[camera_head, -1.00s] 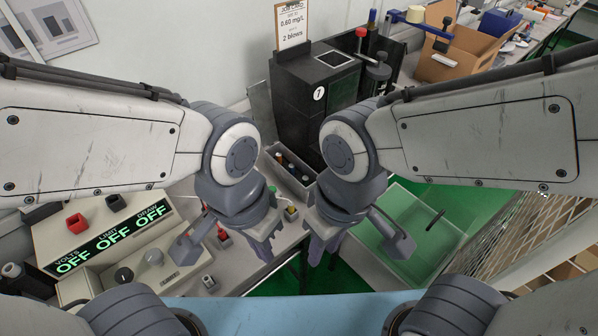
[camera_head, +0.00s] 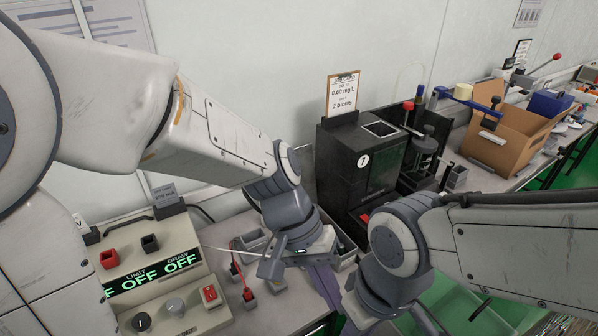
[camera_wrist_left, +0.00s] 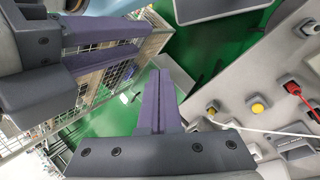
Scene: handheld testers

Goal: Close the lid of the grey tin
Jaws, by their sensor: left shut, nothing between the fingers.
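A narrow grey open box, which looks like the grey tin (camera_head: 347,262), stands in front of the black unit in the head view. My left gripper covers most of it. A strip of grey panel (camera_head: 306,165) shows left of the black unit; I cannot tell whether it is the raised lid. My left gripper (camera_head: 329,290) is shut and empty, fingers pointing down at the front of the tin. Its closed fingers (camera_wrist_left: 160,100) show in the left wrist view. My right gripper (camera_head: 350,312) is close by on the right, its fingertips partly hidden.
A cardboard box (camera_head: 515,135) is at the back right. A clear green-tinted panel (camera_head: 470,315) lies at lower right.

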